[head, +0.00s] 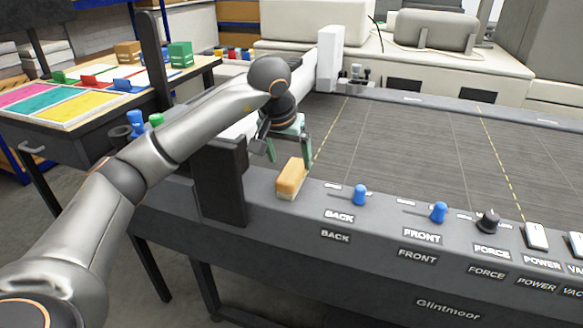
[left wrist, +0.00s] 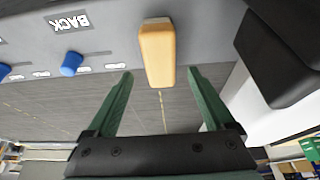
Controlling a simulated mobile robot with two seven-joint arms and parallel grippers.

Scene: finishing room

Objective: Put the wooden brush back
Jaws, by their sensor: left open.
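The wooden brush (head: 291,178) lies on the grey front ledge of the machine, left of the BACK knob. It has a tan wooden back and a paler underside. In the left wrist view the brush (left wrist: 157,52) is ahead of the fingers, its near end roughly between the two tips. My left gripper (head: 289,155) is open and empty, with green fingers, just above and behind the brush. Its fingers (left wrist: 160,75) also show spread apart in the left wrist view. I cannot tell whether they touch the brush. My right gripper is in neither view.
The blue BACK knob (head: 360,195) and blue FRONT knob (head: 438,212) stand to the right on the ledge. A dark post (head: 219,180) rises close left of the brush. The grey machine bed (head: 420,140) is clear. A side table (head: 60,122) with coloured sheets stands left.

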